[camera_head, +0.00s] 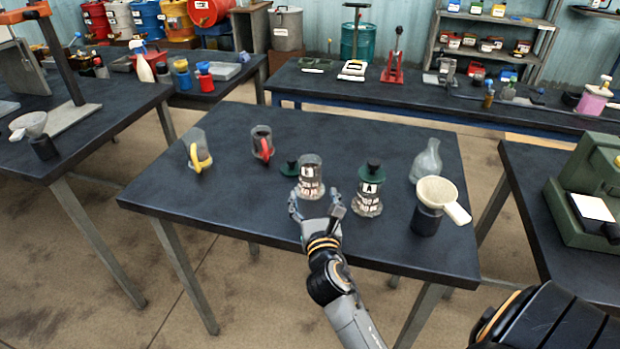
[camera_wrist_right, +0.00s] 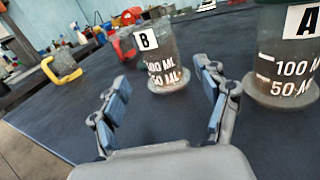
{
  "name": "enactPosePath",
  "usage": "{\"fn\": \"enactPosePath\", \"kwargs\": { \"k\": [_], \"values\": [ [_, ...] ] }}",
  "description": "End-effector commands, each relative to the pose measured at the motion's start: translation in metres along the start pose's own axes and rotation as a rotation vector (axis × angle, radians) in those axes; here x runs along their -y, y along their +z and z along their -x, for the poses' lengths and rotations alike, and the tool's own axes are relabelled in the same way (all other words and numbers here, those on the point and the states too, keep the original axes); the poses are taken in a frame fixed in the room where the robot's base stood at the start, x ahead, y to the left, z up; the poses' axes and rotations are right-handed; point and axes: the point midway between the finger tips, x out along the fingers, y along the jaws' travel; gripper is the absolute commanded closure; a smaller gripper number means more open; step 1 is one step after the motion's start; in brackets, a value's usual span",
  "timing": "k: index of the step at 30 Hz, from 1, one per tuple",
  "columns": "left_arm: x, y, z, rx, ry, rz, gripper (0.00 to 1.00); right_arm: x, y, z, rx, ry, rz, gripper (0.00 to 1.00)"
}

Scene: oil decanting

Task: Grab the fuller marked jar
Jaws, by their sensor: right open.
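The liquid levels are hard to tell. My right gripper (camera_head: 318,208) is open just in front of jar B, apart from it, with its fingers (camera_wrist_right: 165,95) spread to either side. My left gripper is not in view.
A red-handled jug (camera_head: 262,143) and a yellow-handled jug (camera_head: 198,152) stand further left. A glass flask (camera_head: 427,162) and a funnel on a dark holder (camera_head: 437,193) stand right of jar A. The table's front left (camera_head: 200,205) is clear.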

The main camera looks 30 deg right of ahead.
Motion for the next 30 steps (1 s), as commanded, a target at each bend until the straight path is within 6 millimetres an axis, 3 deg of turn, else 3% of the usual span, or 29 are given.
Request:
{"fn": "enactPosePath", "kwargs": {
  "k": [10,15,24,30],
  "values": [
    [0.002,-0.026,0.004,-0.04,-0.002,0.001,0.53,0.0,0.002,-0.037,0.002,-0.001,0.001,0.25],
    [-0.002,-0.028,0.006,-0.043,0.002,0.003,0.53,0.0,0.001,-0.059,0.001,0.0,-0.001,0.25],
    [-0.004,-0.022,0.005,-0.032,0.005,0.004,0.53,0.001,0.0,-0.065,0.0,0.0,0.0,0.25],
    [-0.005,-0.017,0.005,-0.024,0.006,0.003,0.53,0.0,0.0,-0.065,0.0,0.0,0.0,0.63]
  ]
}}
